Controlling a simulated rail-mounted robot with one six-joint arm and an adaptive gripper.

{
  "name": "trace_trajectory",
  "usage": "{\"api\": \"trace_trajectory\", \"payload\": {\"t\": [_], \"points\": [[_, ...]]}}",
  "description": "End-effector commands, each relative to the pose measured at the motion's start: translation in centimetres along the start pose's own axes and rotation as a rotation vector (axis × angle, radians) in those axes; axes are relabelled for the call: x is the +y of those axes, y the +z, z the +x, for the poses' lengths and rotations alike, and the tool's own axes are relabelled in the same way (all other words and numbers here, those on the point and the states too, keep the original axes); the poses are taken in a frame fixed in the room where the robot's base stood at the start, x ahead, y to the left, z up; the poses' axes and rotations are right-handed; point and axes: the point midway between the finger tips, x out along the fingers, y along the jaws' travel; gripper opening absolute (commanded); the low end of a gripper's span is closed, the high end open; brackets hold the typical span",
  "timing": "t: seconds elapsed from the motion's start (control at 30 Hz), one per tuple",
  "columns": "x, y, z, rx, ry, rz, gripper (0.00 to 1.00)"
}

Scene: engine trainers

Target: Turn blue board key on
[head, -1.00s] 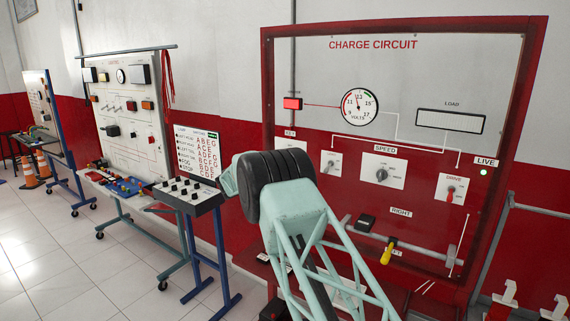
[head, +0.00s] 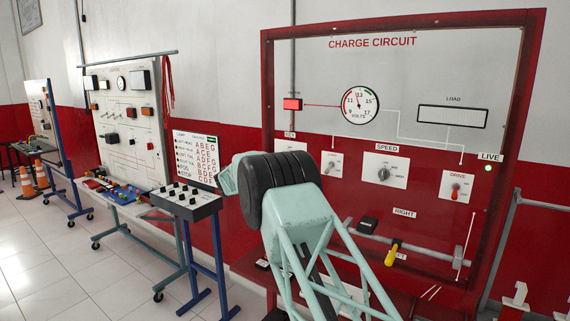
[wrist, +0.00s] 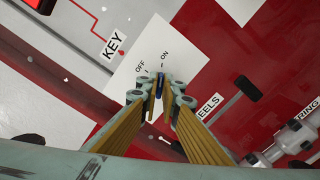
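In the head view my arm hides the gripper and the key.
In the head view the red-framed charge circuit board (head: 330,65) fills the right side, with a voltmeter (head: 360,104), a speed knob (head: 386,170) and a yellow handle (head: 392,254). More trainer boards on stands line the wall at left. Tiled floor (head: 40,250) is clear at lower left.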

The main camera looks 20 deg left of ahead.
Motion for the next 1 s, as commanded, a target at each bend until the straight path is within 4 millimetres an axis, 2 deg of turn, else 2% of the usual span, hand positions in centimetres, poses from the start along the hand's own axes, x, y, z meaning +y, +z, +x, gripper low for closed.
{"api": "trace_trajectory", "payload": {"t": [0.5, 0.53, 0.67, 1.0], "points": [[-0.13, -0.08, -0.03, 0.001, -0.001, 0.013, 0.00], [-0.13, -0.08, -0.03, 0.001, -0.001, 0.013, 0.06], [-0.11, -0.06, -0.03, 0.000, -0.001, 0.013, 0.18], [-0.02, -0.01, -0.04, 0.000, 0.000, 0.013, 0.19]]}}
